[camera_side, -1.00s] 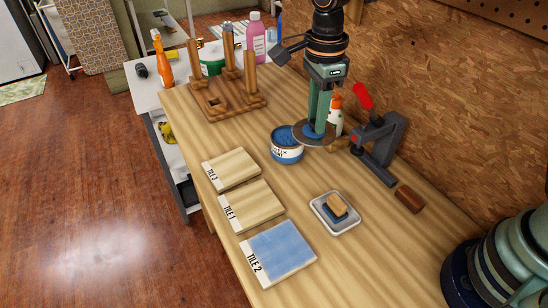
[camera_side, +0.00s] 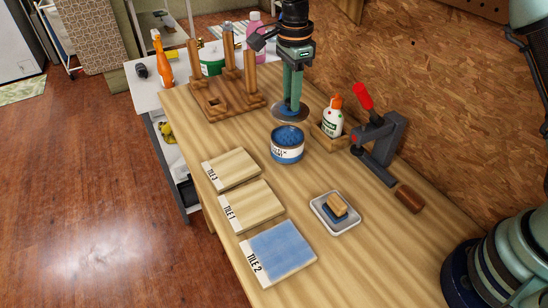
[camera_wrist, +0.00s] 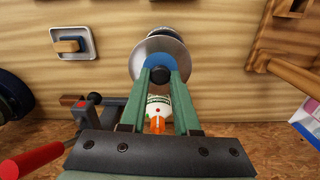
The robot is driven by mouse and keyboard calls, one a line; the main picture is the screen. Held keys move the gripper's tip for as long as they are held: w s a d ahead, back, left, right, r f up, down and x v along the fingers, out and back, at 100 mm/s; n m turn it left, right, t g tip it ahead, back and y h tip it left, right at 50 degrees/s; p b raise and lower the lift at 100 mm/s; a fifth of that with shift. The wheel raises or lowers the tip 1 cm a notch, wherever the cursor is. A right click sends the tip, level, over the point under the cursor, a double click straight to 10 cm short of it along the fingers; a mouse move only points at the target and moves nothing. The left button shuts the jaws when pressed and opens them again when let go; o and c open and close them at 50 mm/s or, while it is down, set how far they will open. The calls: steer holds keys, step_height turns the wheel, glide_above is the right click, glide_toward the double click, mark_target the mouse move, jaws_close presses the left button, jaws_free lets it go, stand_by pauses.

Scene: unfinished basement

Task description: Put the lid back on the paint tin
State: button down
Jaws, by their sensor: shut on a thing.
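The paint tin (camera_side: 287,151) stands upright on the bench, open, with blue paint showing inside. My gripper (camera_side: 291,104) is shut on the round grey lid (camera_side: 279,113), which has a blue patch at its middle. The lid hangs roughly level above and behind the tin in the side view, apart from it. In the wrist view my gripper (camera_wrist: 160,76) grips the lid (camera_wrist: 143,57) at its middle, and the lid hides most of the tin behind it.
A glue bottle (camera_side: 333,116) in a wooden holder stands right of the lid, beside a red-handled clamp (camera_side: 377,150). A wooden peg rack (camera_side: 222,98) is at the back left. Tiles (camera_side: 278,252) and a sponge tray (camera_side: 335,213) lie nearer the front.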

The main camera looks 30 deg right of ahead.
steer(key=shift+w+f, duration=0.35)
steer(key=shift+f, duration=3.25)
steer(key=shift+f, duration=0.15)
steer(key=shift+c, duration=0.4)
jaws_free()
steer(key=shift+r, duration=3.5)
steer(key=shift+c, duration=0.3)
